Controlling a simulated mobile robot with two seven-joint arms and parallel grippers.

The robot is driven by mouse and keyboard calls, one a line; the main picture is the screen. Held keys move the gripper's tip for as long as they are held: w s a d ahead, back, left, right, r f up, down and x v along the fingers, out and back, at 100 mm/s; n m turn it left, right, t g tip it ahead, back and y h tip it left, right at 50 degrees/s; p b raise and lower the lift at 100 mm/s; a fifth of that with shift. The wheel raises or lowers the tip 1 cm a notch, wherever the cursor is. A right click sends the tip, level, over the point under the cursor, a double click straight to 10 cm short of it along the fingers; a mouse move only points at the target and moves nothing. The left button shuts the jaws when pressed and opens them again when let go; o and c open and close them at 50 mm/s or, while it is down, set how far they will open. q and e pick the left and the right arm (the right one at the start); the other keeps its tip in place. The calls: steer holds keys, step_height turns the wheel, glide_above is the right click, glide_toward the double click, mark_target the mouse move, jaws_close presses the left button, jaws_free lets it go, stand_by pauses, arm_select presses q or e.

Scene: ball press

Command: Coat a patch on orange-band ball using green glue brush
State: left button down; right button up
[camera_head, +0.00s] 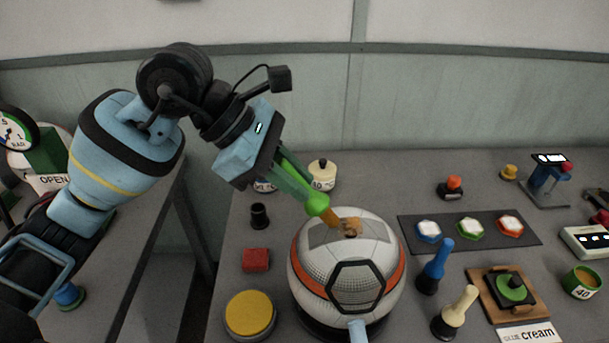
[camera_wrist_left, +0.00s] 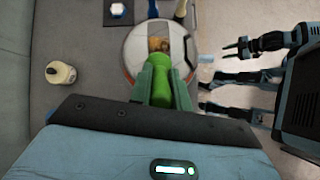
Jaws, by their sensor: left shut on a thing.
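The orange-band ball (camera_head: 310,262) is white with an orange stripe, a black-outlined hexagon and a grey patch (camera_head: 322,237) on top. It sits on a dark round base and also shows in the left wrist view (camera_wrist_left: 133,50). My left gripper (camera_head: 302,195) is shut on the green glue brush (camera_head: 317,204), above the ball's upper left. The brush tilts down to the right, its tan tip at the patch; contact is hard to tell. A brown smear (camera_head: 351,227) lies on the patch. My right gripper (camera_wrist_left: 236,52) looks open and empty, right of the ball in the wrist view.
A blue brush (camera_head: 436,265) and a cream brush (camera_head: 455,312) stand right of the ball. A dark mat (camera_head: 405,228) holds several hexagonal pieces. A yellow disc (camera_head: 250,312) and red block (camera_head: 256,260) lie left. A cream pot (camera_head: 322,175) stands behind.

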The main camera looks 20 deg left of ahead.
mark_target(317, 193)
arm_select(q)
steer(key=shift+d, duration=0.2)
arm_select(e)
steer(key=shift+r, duration=0.1)
arm_select(q)
steer(key=shift+w+d, duration=0.2)
steer(key=shift+d, duration=0.3)
steer(key=shift+w+d+f, duration=0.1)
steer(key=shift+w+d, duration=0.2)
steer(key=shift+d, duration=0.5)
arm_select(e)
steer(key=shift+w+r, duration=0.15)
steer(key=shift+r, duration=0.1)
arm_select(q)
steer(key=shift+d, duration=0.1)
steer(key=shift+w+d+p, duration=0.2)
steer(key=shift+w+d, duration=0.05)
steer(key=shift+d, duration=0.45)
steer(key=shift+w+d+p, duration=0.15)
steer(key=shift+w+d, duration=0.05)
steer(key=shift+d, duration=0.45)
arm_select(e)
steer(key=shift+w+r, duration=0.25)
steer(key=shift+w, duration=0.05)
arm_select(q)
steer(key=shift+s, duration=0.1)
